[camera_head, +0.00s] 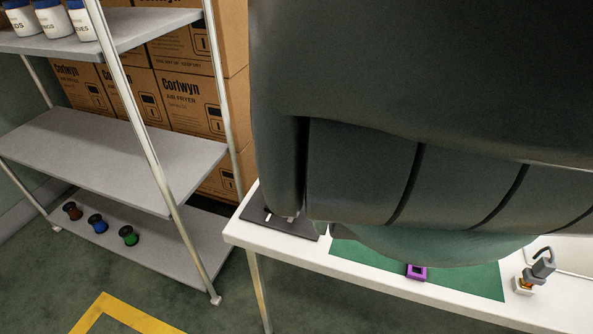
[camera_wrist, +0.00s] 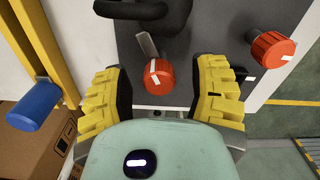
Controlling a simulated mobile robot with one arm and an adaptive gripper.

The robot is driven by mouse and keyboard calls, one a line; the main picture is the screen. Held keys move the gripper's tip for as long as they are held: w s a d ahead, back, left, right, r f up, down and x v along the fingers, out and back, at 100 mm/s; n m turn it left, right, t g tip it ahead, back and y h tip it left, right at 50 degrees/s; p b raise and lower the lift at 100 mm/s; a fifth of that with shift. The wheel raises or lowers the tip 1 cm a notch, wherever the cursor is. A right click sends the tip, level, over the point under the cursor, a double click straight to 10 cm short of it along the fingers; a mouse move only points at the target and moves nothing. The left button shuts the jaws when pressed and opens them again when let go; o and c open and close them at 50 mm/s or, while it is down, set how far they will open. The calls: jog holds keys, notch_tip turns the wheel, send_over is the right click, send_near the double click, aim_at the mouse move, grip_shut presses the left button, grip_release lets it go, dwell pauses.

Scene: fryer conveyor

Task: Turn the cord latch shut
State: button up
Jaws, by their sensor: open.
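In the wrist view, a red round knob (camera_wrist: 157,76) with white marks sits on a dark grey panel (camera_wrist: 205,35). A flat grey metal tab (camera_wrist: 147,45) sticks out just above it; this looks like the latch, though I cannot tell for certain. My gripper (camera_wrist: 160,68) is open, with one yellow-padded finger on each side of the knob and a gap visible on both sides. The gripper is hidden in the head view, where dark bulk fills the upper right.
A second red knob (camera_wrist: 272,47) is right of my right finger. A black handle (camera_wrist: 145,8) is above, and a blue cylinder (camera_wrist: 35,107) is at left. In the head view, a white table (camera_head: 345,262) carries a green mat (camera_head: 470,282) and purple block (camera_head: 416,272); shelves (camera_head: 110,150) stand left.

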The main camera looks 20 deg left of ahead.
dwell(0.3)
grip_shut()
dwell(0.4)
